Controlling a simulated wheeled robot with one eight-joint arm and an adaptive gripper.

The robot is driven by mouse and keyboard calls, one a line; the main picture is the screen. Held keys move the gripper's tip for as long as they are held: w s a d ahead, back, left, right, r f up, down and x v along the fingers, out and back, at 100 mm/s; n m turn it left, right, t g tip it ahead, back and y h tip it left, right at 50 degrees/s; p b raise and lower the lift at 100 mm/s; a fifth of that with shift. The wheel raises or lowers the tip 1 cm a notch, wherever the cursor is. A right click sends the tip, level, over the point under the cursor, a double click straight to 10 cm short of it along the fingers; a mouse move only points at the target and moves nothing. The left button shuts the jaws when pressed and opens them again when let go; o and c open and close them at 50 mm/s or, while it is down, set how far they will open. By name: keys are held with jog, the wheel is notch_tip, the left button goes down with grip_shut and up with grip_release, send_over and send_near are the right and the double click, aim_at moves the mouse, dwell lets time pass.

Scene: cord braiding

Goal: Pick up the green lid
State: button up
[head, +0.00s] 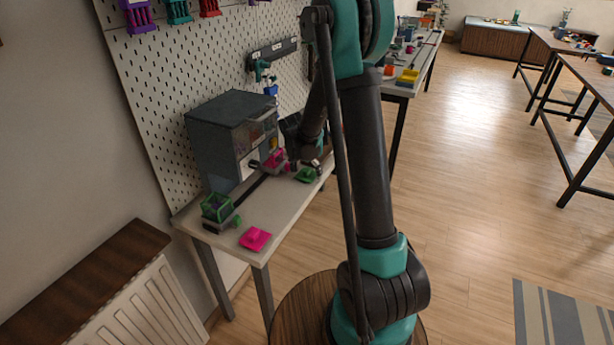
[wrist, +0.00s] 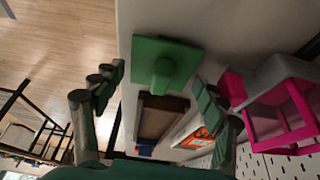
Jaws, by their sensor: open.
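The green lid (head: 306,175) lies on the light workbench near its front edge. In the wrist view the green lid (wrist: 166,64) shows as a flat square plate with a round knob in its middle, ahead of my gripper and between the lines of its fingers. My gripper (wrist: 160,92) is open, one finger on each side, with nothing between them. In the head view my gripper (head: 308,162) is at the bench, close beside the lid and partly hidden by its own arm. I cannot tell whether a finger touches the lid.
A pink open-framed box (wrist: 280,112) stands close to the right finger; a grey piece sits by it. A pink lid (head: 255,239) and a green framed box (head: 216,206) are at the bench's near end. A grey cabinet (head: 215,140) stands against the pegboard (head: 150,75).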

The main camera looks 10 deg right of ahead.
aim_at(307, 170)
jog(key=c, duration=0.7)
jog(key=shift+r, duration=0.15)
notch_tip(307, 170, up, 20)
dwell(0.5)
